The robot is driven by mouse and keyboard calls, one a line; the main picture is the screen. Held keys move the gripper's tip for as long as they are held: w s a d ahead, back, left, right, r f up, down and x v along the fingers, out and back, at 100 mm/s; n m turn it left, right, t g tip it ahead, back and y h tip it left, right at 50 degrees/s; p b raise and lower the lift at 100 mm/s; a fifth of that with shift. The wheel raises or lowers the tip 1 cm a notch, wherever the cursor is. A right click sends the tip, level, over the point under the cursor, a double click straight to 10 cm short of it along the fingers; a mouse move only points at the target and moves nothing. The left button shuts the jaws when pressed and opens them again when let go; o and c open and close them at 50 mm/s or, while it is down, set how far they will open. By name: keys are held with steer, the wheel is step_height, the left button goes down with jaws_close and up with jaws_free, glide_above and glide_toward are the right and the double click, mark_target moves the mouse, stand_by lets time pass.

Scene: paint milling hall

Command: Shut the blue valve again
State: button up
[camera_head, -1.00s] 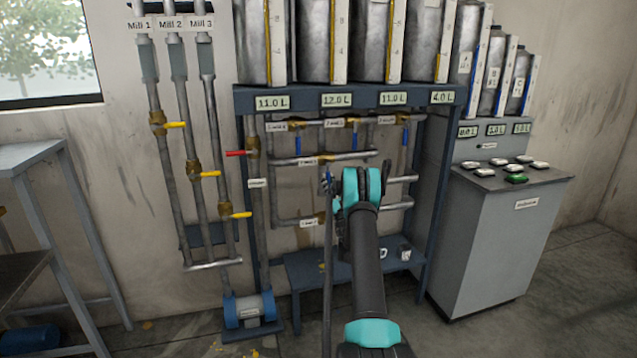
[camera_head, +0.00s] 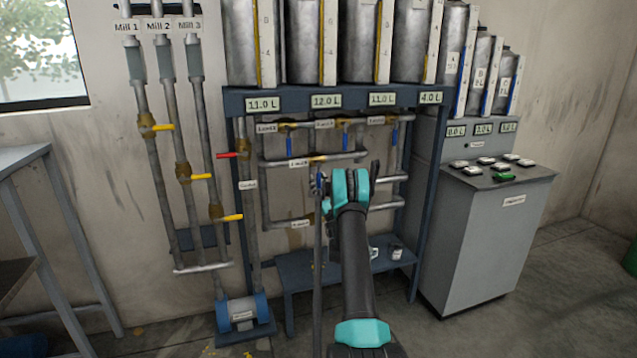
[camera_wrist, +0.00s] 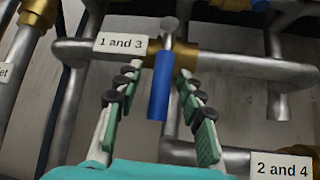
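In the wrist view a blue valve handle (camera_wrist: 161,86) hangs straight down across a horizontal pipe, under a brass valve body (camera_wrist: 184,60) beside the label "1 and 3" (camera_wrist: 121,44). My gripper (camera_wrist: 156,74) is open. Its two green-padded fingers stand left and right of the blue handle, with a gap on both sides. Other blue handles (camera_head: 289,143) (camera_head: 345,143) (camera_head: 395,134) hang down on the upper pipes.
A second label, "2 and 4" (camera_wrist: 283,168), and its pipe lie low right in the wrist view. Yellow handles (camera_head: 163,127) and a red one (camera_head: 227,155) are on pipes at left. A grey control cabinet (camera_head: 482,235) stands at right. A low blue bench (camera_head: 300,268) is below.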

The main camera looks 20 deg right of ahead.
steer(key=v, duration=1.2)
